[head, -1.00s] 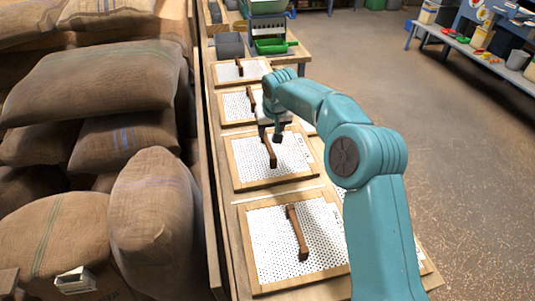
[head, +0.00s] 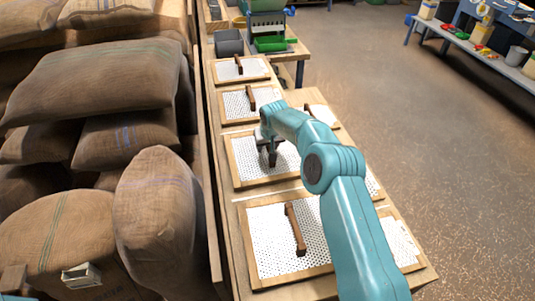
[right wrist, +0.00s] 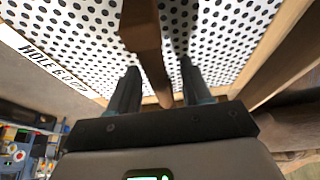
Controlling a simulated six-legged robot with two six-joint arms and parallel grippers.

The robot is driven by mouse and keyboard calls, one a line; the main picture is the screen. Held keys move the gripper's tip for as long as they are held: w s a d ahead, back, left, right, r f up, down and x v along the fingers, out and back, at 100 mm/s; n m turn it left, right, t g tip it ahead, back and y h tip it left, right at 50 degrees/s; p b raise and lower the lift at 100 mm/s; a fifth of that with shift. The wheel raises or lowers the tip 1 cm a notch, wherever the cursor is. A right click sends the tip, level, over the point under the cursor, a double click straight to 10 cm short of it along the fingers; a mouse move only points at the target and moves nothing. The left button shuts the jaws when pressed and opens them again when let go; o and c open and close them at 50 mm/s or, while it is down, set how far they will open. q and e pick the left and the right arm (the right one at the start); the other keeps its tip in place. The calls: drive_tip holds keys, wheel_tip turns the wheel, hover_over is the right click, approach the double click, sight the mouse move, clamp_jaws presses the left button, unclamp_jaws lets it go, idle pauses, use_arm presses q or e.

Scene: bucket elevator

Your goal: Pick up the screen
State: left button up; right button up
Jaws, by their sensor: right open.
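Several wood-framed screens with white perforated sheets and a brown handle bar lie in a row on the bench. My right gripper (head: 270,152) is over the second-nearest screen (head: 243,158) in the head view. In the right wrist view its open fingers (right wrist: 155,88) point at that screen's perforated sheet (right wrist: 225,40), with the brown handle (right wrist: 143,35) between or just beyond them. I cannot tell whether they touch it. A label reading "HOLE 6." and a further part shows on the frame. The nearest screen (head: 268,255) lies flat with its handle (head: 296,230) visible. My left gripper is not in view.
Two farther screens (head: 240,70) (head: 236,104) lie up the bench, and others sit partly behind my arm. Burlap sacks (head: 95,85) are piled left behind a wooden edge. A grey bin (head: 229,44) and green tray (head: 271,44) stand at the far end.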

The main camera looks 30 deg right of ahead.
drive_tip(key=shift+f+b, duration=0.2)
drive_tip(key=shift+b, duration=0.2)
idle(0.3)
clamp_jaws()
drive_tip(key=shift+r, duration=0.1)
